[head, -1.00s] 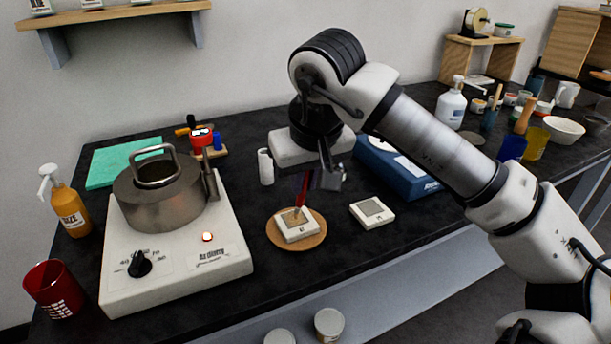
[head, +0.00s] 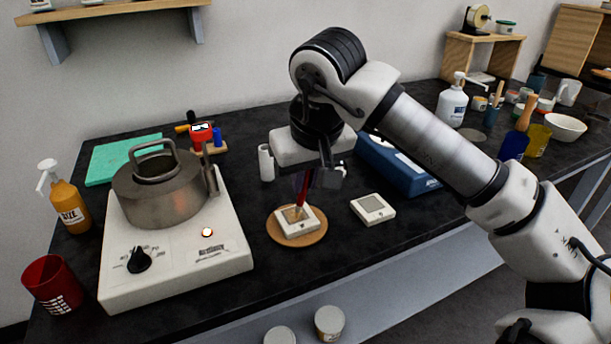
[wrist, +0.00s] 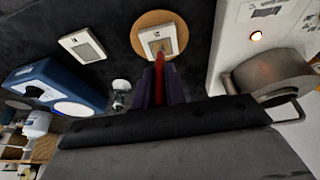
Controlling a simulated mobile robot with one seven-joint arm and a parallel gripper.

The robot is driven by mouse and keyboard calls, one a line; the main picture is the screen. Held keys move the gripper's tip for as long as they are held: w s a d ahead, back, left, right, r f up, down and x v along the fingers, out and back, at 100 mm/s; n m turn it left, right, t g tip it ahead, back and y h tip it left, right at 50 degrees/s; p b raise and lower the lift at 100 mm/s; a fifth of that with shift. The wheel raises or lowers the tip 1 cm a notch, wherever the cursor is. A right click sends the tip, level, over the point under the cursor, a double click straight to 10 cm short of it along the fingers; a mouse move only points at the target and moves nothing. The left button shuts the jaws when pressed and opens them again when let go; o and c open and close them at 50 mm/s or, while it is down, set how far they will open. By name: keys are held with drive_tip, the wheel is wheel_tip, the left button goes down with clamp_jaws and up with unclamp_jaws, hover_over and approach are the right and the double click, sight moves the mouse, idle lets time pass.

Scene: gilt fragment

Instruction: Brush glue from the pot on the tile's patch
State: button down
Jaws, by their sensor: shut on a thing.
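My gripper (head: 319,178) is shut on a brush with a red handle (head: 302,190). The brush also shows in the wrist view (wrist: 159,66). It points down, tilted, with its tip at the tan patch (head: 293,214) of a white square tile (head: 298,231). The tip appears to touch the patch, but exact contact is hard to tell. The tile lies on a round tan board (head: 296,243). A grey metal pot (head: 160,200) with a raised handle stands on a white hotplate (head: 185,265) at left; its contents are hidden.
A second white tile (head: 373,209) lies right of the board. A blue box (head: 405,175) stands behind it. An orange pump bottle (head: 66,205) and red cup (head: 52,285) stand at far left. Bare dark counter lies in front.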

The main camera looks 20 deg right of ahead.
drive_tip(key=shift+f+b, duration=0.35)
drive_tip(key=shift+f, duration=0.15)
drive_tip(key=shift+w, duration=0.1)
